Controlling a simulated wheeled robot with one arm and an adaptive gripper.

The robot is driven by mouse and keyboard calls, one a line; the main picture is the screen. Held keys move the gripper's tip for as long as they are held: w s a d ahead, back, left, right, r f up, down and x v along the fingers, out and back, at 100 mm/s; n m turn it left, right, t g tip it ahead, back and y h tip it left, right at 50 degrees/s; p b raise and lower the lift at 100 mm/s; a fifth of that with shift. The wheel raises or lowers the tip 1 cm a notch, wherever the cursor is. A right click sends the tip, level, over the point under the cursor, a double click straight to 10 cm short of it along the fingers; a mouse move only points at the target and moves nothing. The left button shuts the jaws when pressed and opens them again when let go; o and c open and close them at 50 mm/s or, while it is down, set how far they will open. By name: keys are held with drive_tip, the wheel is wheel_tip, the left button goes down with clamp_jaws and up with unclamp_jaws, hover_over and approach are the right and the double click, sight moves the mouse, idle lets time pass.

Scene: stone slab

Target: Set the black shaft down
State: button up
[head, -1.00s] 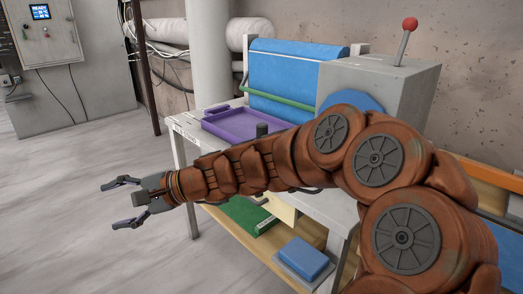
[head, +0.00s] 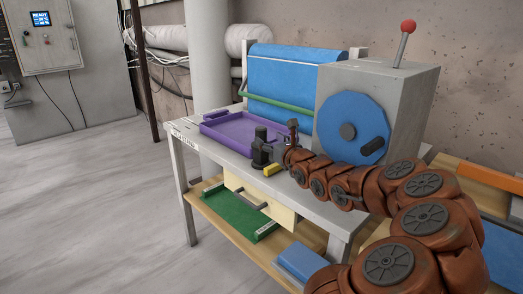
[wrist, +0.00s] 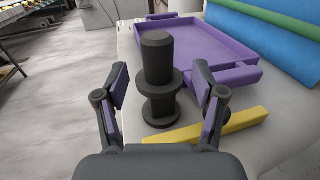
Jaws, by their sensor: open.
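The black shaft (wrist: 158,65) stands upright on the grey slab-topped table (head: 214,150), with a wide collar around its middle and a broader foot. It also shows in the head view (head: 261,146), close to the front edge of the purple tray. My gripper (wrist: 161,88) is open, with one purple-padded finger on each side of the shaft. Gaps show between both fingers and the shaft. In the head view my gripper (head: 279,146) is small and partly merges with the shaft.
The purple tray (wrist: 206,45) lies behind the shaft and looks empty. A yellow bar (wrist: 212,126) lies at the shaft's foot, to the right. A grey machine with a blue disc (head: 350,120) stands right of my gripper.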

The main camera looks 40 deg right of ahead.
sight(264, 137)
drive_tip(key=shift+p+x, duration=0.3)
drive_tip(key=shift+x, duration=2.55)
drive_tip(key=shift+a+f, duration=0.15)
drive_tip(key=shift+f, duration=0.05)
drive_tip(key=shift+c, duration=0.2)
clamp_jaws()
